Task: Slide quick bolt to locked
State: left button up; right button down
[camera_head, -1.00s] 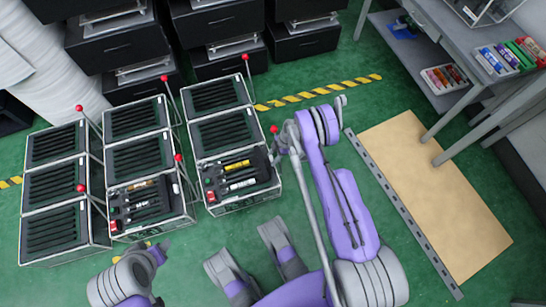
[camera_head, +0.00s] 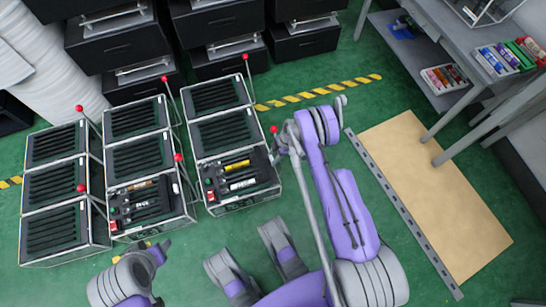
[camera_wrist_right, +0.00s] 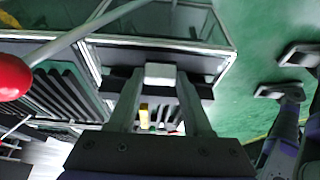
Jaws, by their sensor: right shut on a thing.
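My right gripper (camera_head: 284,146) is at the right side of the front-right caged fixture (camera_head: 238,180), beside a red-balled lever. In the right wrist view, its two fingers (camera_wrist_right: 160,80) are closed on a small pale block (camera_wrist_right: 160,71) at the fixture's metal frame. The block looks like the handle of the quick bolt. The rest of the bolt and its end position are hidden behind the fingers and the dark bar. At the lower left of the head view, a grey and purple arm end (camera_head: 130,278) shows; its jaw state is unclear.
Red-balled levers (camera_head: 245,57) stand up between the caged fixtures. A red ball (camera_wrist_right: 10,77) with its rod is close in the right wrist view. Black drawer cabinets (camera_head: 225,30) stand behind. A tan mat (camera_head: 435,190) lies on the open green floor at right.

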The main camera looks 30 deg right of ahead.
aim_at(260, 162)
dwell(0.4)
jog(key=a, duration=0.2)
jog(key=w+a+b, duration=0.1)
jog(key=a, duration=0.2)
jog(key=shift+w+a+b, duration=0.1)
jog(key=shift+a+b, duration=0.05)
jog(key=shift+b, duration=0.15)
jog(key=shift+c, duration=1.6)
grip_release()
jog(key=shift+a, duration=0.1)
jog(key=w+p+v, duration=0.1)
jog(key=p+v, duration=0.1)
jog(key=v, duration=0.9)
jog(key=shift+s, duration=0.5)
